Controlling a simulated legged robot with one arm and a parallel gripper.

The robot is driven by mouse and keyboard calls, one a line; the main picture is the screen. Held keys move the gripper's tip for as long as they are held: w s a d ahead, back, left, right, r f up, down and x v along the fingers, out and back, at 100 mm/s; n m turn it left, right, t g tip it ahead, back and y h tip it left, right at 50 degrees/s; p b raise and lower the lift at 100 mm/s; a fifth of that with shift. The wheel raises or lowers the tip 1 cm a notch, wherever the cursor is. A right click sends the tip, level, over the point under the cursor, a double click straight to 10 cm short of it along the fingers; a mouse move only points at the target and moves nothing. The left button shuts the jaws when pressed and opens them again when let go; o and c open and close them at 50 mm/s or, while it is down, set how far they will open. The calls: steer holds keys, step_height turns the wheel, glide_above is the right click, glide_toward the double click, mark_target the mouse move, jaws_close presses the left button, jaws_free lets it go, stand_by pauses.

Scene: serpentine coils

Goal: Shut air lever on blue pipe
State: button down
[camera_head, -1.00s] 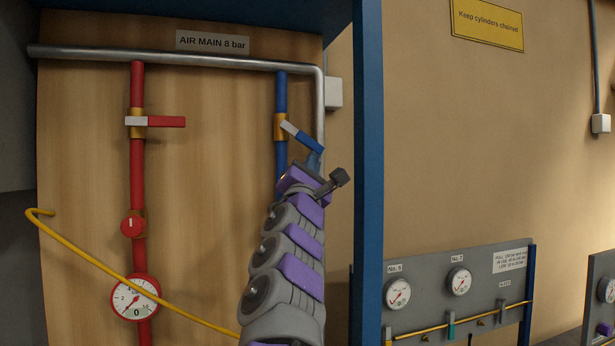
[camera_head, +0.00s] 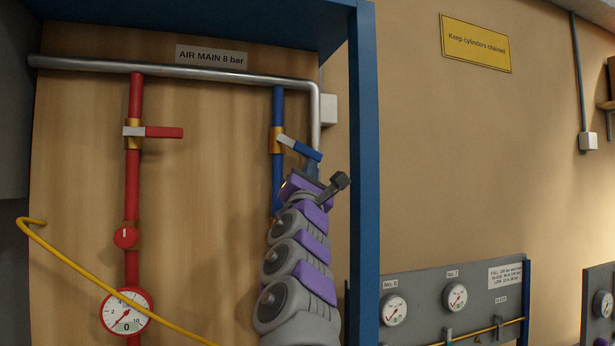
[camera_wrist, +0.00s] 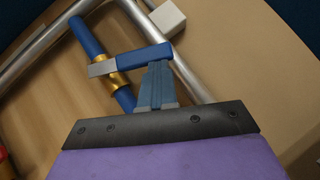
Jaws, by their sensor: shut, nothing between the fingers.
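The blue pipe (camera_head: 279,105) runs down the wooden panel at right of the red pipe. Its lever (camera_head: 308,152) has a blue handle and a white end, on a brass valve body (camera_head: 276,141). The handle slants down to the right, across the pipe. In the wrist view the lever handle (camera_wrist: 146,57) crosses just beyond my fingertips. My gripper (camera_head: 313,168) is shut and empty, right below the outer half of the handle. In the wrist view my gripper (camera_wrist: 156,70) meets the handle's lower edge; I cannot tell whether they touch.
A red pipe (camera_head: 134,95) with a level red lever (camera_head: 162,132) and a gauge (camera_head: 126,312) is at left. A yellow hose (camera_head: 80,268) crosses low in front. A blue post (camera_head: 364,150) stands close right of my arm. A metal pipe (camera_head: 180,70) runs above.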

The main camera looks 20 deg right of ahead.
mark_target(319, 157)
steer(key=shift+d+r+p, duration=0.25)
steer(key=shift+d+r, duration=0.25)
steer(key=shift+r, duration=0.2)
steer(key=shift+d+r+p, duration=0.25)
steer(key=shift+d+r, duration=0.25)
steer(key=shift+r, duration=0.15)
